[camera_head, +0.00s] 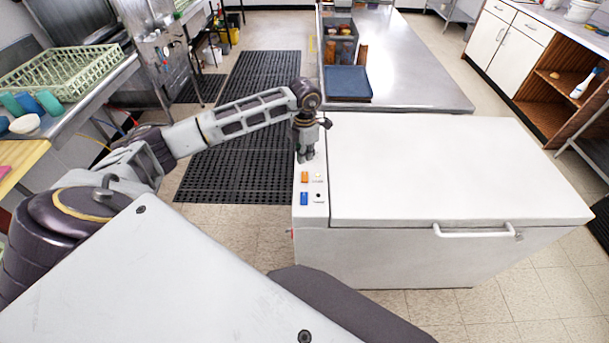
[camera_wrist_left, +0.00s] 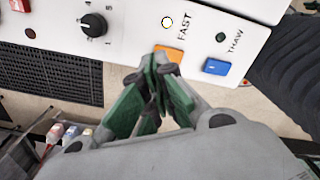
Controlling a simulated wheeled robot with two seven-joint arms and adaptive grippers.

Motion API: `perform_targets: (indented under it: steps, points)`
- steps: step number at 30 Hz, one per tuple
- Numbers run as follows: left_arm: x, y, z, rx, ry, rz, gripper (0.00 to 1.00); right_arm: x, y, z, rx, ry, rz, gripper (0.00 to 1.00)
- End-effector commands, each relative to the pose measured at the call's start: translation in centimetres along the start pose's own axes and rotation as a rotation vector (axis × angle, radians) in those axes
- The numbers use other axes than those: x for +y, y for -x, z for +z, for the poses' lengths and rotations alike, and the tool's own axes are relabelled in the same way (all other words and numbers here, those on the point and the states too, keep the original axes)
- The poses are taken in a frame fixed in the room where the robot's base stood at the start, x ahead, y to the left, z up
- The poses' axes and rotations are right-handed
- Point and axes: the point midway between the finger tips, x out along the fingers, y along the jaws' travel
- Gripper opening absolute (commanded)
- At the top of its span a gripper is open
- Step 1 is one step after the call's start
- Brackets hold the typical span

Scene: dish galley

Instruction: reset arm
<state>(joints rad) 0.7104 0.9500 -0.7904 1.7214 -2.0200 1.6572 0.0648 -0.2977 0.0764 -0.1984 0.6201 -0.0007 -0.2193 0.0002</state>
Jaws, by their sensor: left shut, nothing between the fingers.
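My left gripper (camera_head: 306,156) is shut and empty, pointing down above the control strip at the left edge of the white chest freezer (camera_head: 440,165). In the left wrist view its closed green-padded fingertips (camera_wrist_left: 164,56) are close to the orange button (camera_wrist_left: 172,50) beside the word FAST; whether they touch it I cannot tell. A blue button (camera_wrist_left: 216,66) by the word THAW is to the right, and a black dial (camera_wrist_left: 94,24) is to the left. In the head view the orange button (camera_head: 304,177) and blue button (camera_head: 304,198) show just in front of the gripper. My right gripper is not in view.
The freezer lid is closed, with a white handle (camera_head: 474,232) at its front. A steel counter (camera_head: 415,60) with a blue tray (camera_head: 347,83) stands behind it. A green dish rack (camera_head: 62,72) is at left. Black floor mats (camera_head: 240,150) lie left of the freezer.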

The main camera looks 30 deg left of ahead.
Motion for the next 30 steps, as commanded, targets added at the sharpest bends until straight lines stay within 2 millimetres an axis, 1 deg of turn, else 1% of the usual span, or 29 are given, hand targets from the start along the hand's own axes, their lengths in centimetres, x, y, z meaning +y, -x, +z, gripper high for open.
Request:
perform_targets:
  steps: [12,20,23,26,29,30]
  points:
    - [0.0,0.0,0.0,0.0,0.0,0.0,0.0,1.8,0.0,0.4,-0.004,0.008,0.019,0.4]
    - [0.0,0.0,0.0,0.0,0.0,0.0,0.0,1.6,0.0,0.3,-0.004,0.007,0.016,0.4]
    - [-1.4,-0.4,0.8,-0.034,-0.013,-0.036,0.0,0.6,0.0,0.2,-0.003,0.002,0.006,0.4]
    - [-3.8,-0.8,2.0,-0.087,-0.031,-0.097,0.0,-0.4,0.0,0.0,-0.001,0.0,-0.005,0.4]
    - [-6.8,-1.1,3.6,-0.163,-0.047,-0.18,0.0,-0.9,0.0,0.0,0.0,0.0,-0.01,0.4]
    - [-8.2,-1.1,4.3,-0.196,-0.052,-0.217,0.0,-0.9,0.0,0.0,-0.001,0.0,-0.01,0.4]
